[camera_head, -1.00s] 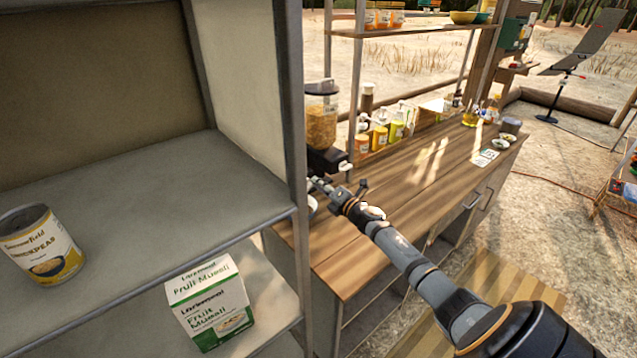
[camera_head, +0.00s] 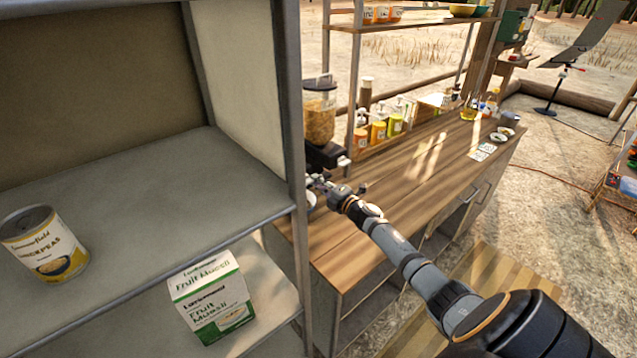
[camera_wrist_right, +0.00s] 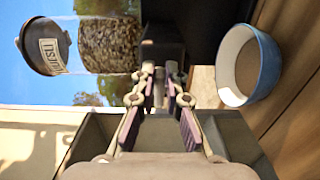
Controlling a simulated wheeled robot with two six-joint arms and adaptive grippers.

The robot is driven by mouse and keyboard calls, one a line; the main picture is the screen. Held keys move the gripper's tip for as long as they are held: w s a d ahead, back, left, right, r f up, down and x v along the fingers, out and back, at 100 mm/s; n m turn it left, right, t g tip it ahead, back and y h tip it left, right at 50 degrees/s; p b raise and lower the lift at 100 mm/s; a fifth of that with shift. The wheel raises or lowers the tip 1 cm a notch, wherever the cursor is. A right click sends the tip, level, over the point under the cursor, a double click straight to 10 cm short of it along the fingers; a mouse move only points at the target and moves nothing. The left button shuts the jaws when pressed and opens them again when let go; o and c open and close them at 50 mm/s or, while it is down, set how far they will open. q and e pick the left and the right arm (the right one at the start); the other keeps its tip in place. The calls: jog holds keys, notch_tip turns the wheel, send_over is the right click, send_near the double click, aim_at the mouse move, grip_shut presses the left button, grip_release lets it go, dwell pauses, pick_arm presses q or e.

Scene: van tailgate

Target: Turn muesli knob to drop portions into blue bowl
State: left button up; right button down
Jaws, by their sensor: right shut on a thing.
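The muesli dispenser (camera_head: 320,112) stands on the counter, with a clear hopper full of flakes above a dark base. In the right wrist view the hopper (camera_wrist_right: 106,45) lies sideways, with a dark lid labelled MUESLI. My right gripper (camera_head: 318,183) is at the front of the dark base. In the wrist view its fingers (camera_wrist_right: 160,86) are closed at the dispenser's knob, which they mostly hide. The blue bowl (camera_wrist_right: 262,66) is beside the fingers in the wrist view; its visible inside is plain and pale. In the head view the shelf post and gripper largely hide the bowl. My left gripper is not in view.
A metal shelf (camera_head: 130,205) in front on the left holds a chickpea can (camera_head: 45,243) and a fruit muesli box (camera_head: 211,297). Its post stands close to my right gripper.

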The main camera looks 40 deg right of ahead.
jog(key=shift+f, duration=0.1)
jog(key=c, duration=1.4)
grip_release()
jog(key=s, duration=1.2)
jog(key=shift+d, duration=0.4)
